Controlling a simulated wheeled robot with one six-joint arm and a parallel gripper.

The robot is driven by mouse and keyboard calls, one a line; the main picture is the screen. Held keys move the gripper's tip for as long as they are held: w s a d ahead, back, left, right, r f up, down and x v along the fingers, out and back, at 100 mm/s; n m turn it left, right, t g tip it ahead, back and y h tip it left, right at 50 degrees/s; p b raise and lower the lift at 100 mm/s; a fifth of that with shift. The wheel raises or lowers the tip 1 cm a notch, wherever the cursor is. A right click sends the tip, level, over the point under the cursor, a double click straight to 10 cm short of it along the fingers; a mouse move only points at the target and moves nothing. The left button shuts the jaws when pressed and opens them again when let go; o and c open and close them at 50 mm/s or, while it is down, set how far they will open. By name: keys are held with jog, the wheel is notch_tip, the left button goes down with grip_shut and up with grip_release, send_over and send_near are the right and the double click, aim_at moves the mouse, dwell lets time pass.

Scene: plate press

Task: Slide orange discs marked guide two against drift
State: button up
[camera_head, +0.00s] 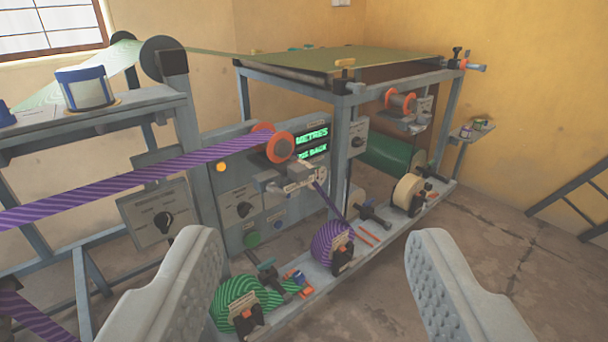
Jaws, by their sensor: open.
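A roller with orange discs (280,147) stands in the middle of the press, with a purple striped web (130,175) running over it between the discs. A second roller with orange discs (390,101) sits further back right, under the tabletop frame. I cannot read a guide number on either. My gripper (314,240) is open, its two grey fingers wide apart at the bottom of the view. It is empty and in front of the press, apart from the discs.
Purple (328,245) and green (240,300) striped rolls and a cream roll (407,190) sit along the low rail. A panel with knobs (240,208) and a green display (312,145) stands behind. A blue-ended container (85,88) is on the left shelf.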

jog(key=shift+w+d, duration=0.1)
jog(key=shift+w, duration=0.05)
jog(key=c, duration=0.4)
jog(key=w+d+f+n+t+y, duration=0.1)
jog(key=w+d+n, duration=0.15)
jog(key=w, duration=0.75)
jog(key=w+d+f+n+t+y, duration=0.1)
jog(key=w+d, duration=0.2)
jog(key=w, duration=0.7)
jog(key=n+g+y, duration=0.5)
jog(key=g+y, duration=0.1)
jog(key=y, duration=0.4)
send_near(303, 171)
jog(key=x, duration=1.1)
jog(key=shift+w+a, duration=0.15)
jog(key=shift+w, duration=0.15)
jog(key=shift+c, duration=0.2)
